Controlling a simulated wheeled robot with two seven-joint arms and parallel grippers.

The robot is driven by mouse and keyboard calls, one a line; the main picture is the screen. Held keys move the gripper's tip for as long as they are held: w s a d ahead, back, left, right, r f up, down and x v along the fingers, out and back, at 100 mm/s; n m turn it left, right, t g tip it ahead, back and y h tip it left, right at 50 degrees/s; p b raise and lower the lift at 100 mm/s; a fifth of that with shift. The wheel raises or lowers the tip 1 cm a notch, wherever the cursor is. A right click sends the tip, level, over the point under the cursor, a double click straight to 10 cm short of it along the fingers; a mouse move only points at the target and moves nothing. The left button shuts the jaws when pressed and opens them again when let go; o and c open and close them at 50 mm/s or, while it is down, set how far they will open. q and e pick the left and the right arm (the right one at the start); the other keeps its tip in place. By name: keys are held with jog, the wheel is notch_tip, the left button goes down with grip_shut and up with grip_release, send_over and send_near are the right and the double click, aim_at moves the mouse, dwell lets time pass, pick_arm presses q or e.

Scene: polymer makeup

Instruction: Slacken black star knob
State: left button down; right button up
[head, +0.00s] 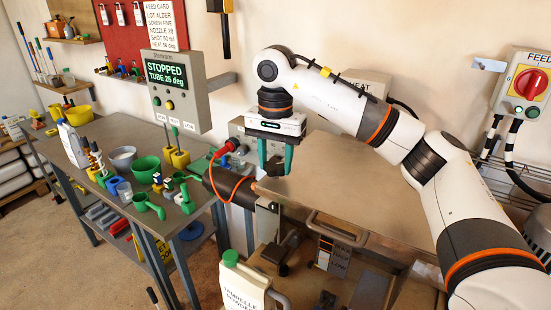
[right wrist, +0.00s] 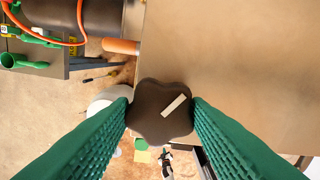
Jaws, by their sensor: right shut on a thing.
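The black star knob (right wrist: 150,118) is a dark, lobed knob with a pale stripe on its face. It fills the middle of the right wrist view. My right gripper (head: 275,161) has green ribbed fingers pointing down beside the machine's near-left end. Its fingers are closed on opposite sides of the knob, and little of the knob (head: 273,168) shows between them in the head view. The shaft below the knob is hidden. My left gripper is in neither view.
A steel machine top (head: 360,185) lies right of the knob. A dark tube (head: 228,187) with an orange cable is close on the left. A white jug (head: 246,285) stands below in front. A bench (head: 105,205) with scoops and bowls is at left. The panel (head: 166,74) reads STOPPED.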

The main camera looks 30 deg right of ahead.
aim_at(275, 164)
jog(key=shift+n, duration=0.3)
dwell(0.4)
jog(key=o, duration=1)
jog(key=shift+c, duration=0.2)
notch_tip(275, 164, up, 12)
jog(key=p, duration=0.1)
